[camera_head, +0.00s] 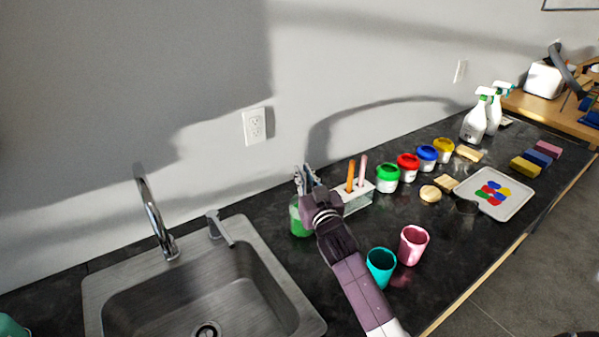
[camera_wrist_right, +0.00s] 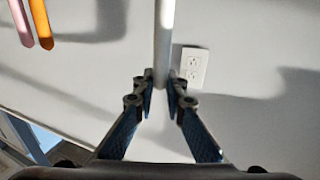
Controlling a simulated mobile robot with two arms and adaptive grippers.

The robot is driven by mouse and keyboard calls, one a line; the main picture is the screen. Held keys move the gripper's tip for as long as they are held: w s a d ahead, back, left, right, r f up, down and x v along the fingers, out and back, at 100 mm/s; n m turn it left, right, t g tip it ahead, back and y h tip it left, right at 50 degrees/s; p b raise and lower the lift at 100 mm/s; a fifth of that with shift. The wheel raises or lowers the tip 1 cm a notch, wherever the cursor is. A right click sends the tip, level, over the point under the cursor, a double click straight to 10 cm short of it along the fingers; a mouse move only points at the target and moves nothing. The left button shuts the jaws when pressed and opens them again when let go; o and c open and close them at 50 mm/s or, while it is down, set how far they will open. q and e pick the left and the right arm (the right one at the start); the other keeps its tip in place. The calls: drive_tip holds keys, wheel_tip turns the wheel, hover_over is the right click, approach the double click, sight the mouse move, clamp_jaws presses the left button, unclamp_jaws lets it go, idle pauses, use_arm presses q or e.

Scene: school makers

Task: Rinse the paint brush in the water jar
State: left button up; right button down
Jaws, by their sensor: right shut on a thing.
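My right gripper (camera_head: 306,181) is above the counter, just right of the sink. It is shut on a pale upright stick, the paint brush (camera_wrist_right: 163,40), whose handle shows between the fingers in the right wrist view. A jar with green contents (camera_head: 299,220) stands directly below the gripper, partly hidden by it and my arm. The brush tip is hidden, so I cannot tell whether it is inside the jar. My left gripper is not in view.
A brush holder (camera_head: 356,200) with orange and pink handles stands close right of the jar. Paint pots (camera_head: 388,180), a palette (camera_head: 512,203), and teal (camera_head: 381,266) and pink (camera_head: 412,245) cups are farther right. The sink (camera_head: 262,262) is left, with a faucet (camera_head: 154,218).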

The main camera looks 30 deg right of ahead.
wheel_tip(320, 180, up, 14)
drive_tip(key=p, duration=1.3)
drive_tip(key=shift+f, duration=0.1)
idle(0.7)
